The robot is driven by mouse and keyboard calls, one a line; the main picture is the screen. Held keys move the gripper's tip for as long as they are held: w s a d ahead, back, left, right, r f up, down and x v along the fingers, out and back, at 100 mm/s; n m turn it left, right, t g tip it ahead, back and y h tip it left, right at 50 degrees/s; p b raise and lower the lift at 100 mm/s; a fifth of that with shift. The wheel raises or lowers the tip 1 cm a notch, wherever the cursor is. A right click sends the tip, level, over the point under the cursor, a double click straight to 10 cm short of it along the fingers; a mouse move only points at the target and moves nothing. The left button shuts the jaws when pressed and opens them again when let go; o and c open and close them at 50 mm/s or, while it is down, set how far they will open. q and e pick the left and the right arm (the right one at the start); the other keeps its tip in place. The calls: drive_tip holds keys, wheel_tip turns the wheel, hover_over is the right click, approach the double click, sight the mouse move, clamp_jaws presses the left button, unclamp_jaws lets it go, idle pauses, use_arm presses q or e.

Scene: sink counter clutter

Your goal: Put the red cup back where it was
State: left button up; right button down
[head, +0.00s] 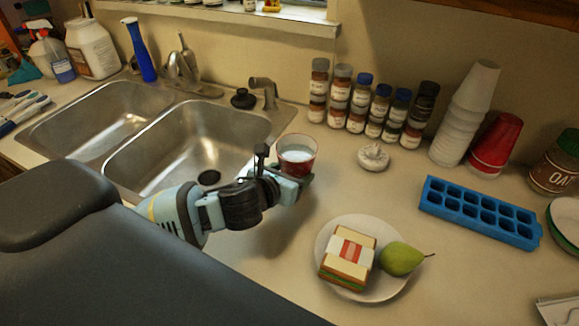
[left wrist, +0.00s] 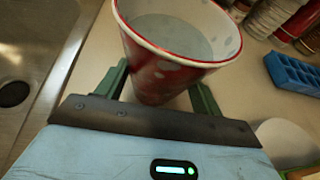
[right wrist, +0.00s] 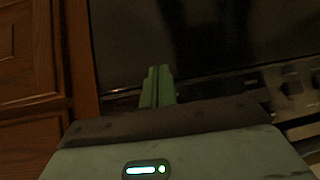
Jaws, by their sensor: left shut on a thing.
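A red cup with pale spots (head: 297,158) stands upright in my left gripper (head: 286,180), just right of the sink. It is filled with a whitish liquid. The left wrist view shows the cup (left wrist: 165,75) between the two fingers (left wrist: 160,92), which are shut on its sides. I cannot tell whether its base touches the counter. Another red cup (head: 496,145) is upside down at the right, beside the white cup stack. My right gripper (right wrist: 158,88) shows only in the right wrist view, with its fingers together and nothing between them, in front of a dark panel.
Several spice jars (head: 363,105) line the wall behind a small white object (head: 373,157). White cups (head: 466,115) and a blue ice tray (head: 480,212) are at right. A plate (head: 325,240) with a sandwich (head: 348,257) and pear (head: 402,259) is in front. The sink (head: 190,145) is left.

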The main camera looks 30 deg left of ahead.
use_arm(q)
drive_tip(key=shift+w+d+r, duration=0.1)
drive_tip(key=shift+d+r, duration=0.1)
drive_tip(key=shift+d, duration=0.05)
drive_tip(key=shift+f, duration=0.1)
drive_tip(key=shift+f, duration=0.15)
drive_tip(key=o, duration=0.9)
drive_tip(key=shift+o, duration=0.2)
drive_tip(key=shift+r, duration=0.35)
drive_tip(key=v, duration=1.2)
drive_tip(key=shift+p, duration=0.45)
drive_tip(key=shift+f, duration=0.15)
